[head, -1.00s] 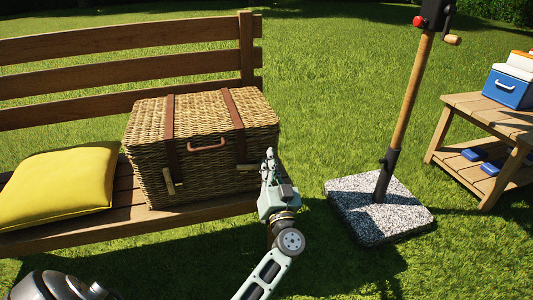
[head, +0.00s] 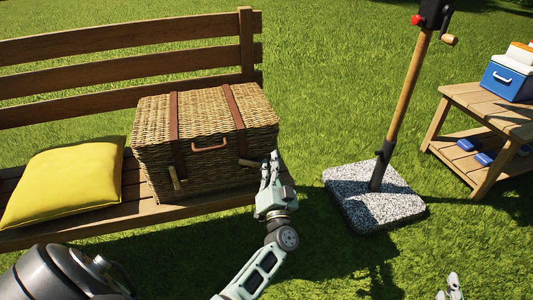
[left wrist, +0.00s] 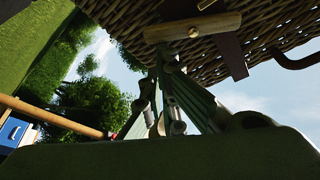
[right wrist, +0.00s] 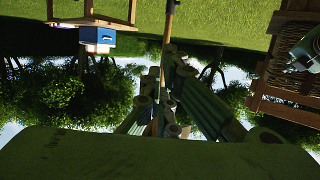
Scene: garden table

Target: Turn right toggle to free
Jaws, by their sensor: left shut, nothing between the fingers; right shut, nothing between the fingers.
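The wicker basket (head: 205,125) stands closed on the bench, with two brown straps over its lid. The right toggle (head: 249,163), a small wooden bar, lies roughly crosswise to the right strap; it shows large in the left wrist view (left wrist: 192,27). The left toggle (head: 175,178) stands near upright on the left strap. My left gripper (head: 270,162) is shut and empty, just right of the right toggle at the basket's front right corner; contact cannot be told. My right gripper (head: 450,287) is shut and empty, low at the bottom edge, far from the basket.
A yellow cushion (head: 65,185) lies left of the basket on the wooden bench (head: 120,218). A wooden pole (head: 407,95) with a crank rises from a speckled stone base (head: 375,205). A slatted side table (head: 475,103) with a blue cooler (head: 508,82) stands at right. Grass between is open.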

